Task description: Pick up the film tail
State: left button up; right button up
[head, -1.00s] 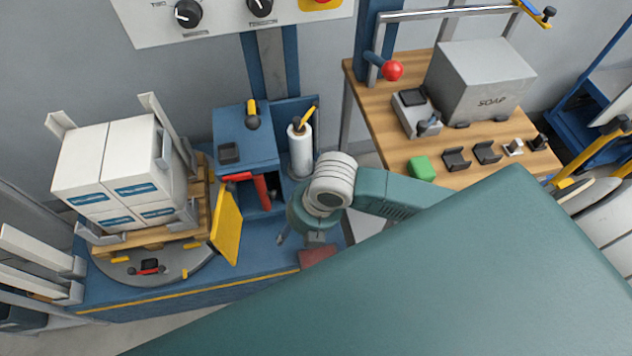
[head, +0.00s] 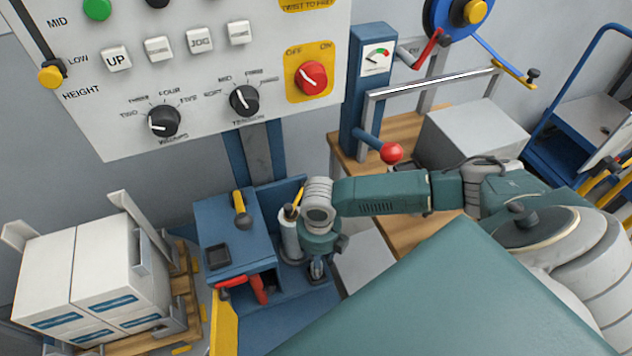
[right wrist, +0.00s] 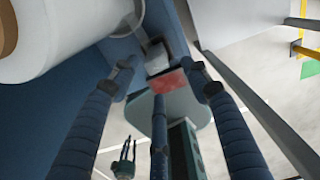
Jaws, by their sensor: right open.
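The white film roll (head: 290,236) stands upright beside the blue cabinet in the head view. It also fills the upper left of the right wrist view (right wrist: 70,35). My right gripper (head: 318,270) points down just right of the roll. In the right wrist view its dark fingers (right wrist: 163,76) are spread, with nothing clearly held. A small red flap (right wrist: 170,82) with a pale piece above it shows between the fingertips; I cannot tell whether this is the film tail. A small teal hand with dark prongs (right wrist: 123,168) lower down looks like my left gripper; its opening is unclear.
The blue cabinet (head: 235,225) with a red handle (head: 255,287) is left of the roll. White boxes (head: 95,270) stand on a pallet at left. A control panel (head: 200,65) hangs above. A wooden bench (head: 400,232) with a grey box (head: 470,135) is at right.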

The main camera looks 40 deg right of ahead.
notch_tip(320, 180, down, 5)
jog(key=shift+w+a+r, duration=0.1)
jog(key=shift+a+r, duration=0.05)
jog(key=shift+r, duration=0.05)
jog(key=shift+f, duration=0.2)
jog(key=shift+c, duration=1)
jog(key=c, duration=0.9)
pick_arm(q)
jog(key=w, duration=0.3)
jog(key=shift+d+r+t, duration=0.1)
jog(key=shift+r+t, duration=0.2)
jog(key=shift+r, duration=0.05)
